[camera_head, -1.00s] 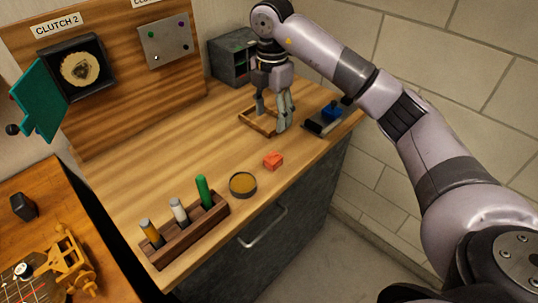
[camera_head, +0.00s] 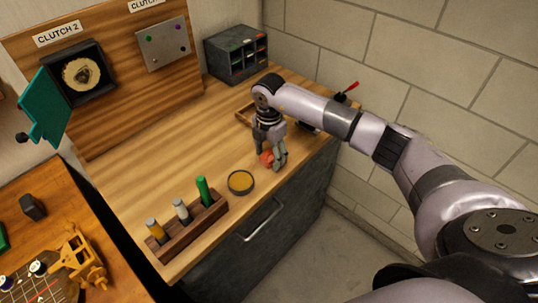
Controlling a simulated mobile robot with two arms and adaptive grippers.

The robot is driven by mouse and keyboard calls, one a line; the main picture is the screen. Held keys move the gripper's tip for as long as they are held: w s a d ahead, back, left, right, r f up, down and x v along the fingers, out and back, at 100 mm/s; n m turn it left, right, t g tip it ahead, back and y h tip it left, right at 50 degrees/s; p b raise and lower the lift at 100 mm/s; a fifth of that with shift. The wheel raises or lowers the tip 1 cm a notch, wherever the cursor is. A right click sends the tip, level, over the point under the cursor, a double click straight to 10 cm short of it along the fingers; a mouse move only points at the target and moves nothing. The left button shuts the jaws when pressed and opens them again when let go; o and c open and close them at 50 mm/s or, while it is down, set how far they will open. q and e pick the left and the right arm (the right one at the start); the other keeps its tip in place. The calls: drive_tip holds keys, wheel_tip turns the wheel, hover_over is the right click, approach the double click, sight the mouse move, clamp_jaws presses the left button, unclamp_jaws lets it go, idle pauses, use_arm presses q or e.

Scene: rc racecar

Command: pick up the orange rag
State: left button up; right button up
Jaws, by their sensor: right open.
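The orange rag (camera_head: 266,158) is a small crumpled lump on the wooden workbench, to the right of a round tin. My right gripper (camera_head: 270,162) is directly over it, pointing down. Its fingers are open and stand around or just in front of the rag, hiding part of it. I cannot tell whether they touch it. My left gripper is not in view.
The round tin (camera_head: 240,182) is close on the left. A wooden rack (camera_head: 190,228) with several bottles stands at the front left. A wooden tray (camera_head: 245,114) and a drawer cabinet (camera_head: 237,56) are behind. The bench's front edge is near the rag.

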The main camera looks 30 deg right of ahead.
sight(269, 155)
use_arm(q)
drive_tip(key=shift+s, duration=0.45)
use_arm(e)
drive_tip(key=shift+f, duration=0.25)
drive_tip(key=shift+c, duration=0.4)
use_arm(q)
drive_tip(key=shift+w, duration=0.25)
use_arm(e)
drive_tip(key=c, duration=1)
drive_tip(key=shift+r, duration=0.15)
use_arm(q)
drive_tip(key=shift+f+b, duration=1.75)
drive_tip(key=shift+b, duration=0.05)
use_arm(e)
drive_tip(key=shift+r, duration=9.9)
drive_tip(key=o, duration=0.4)
drive_tip(key=c, duration=0.4)
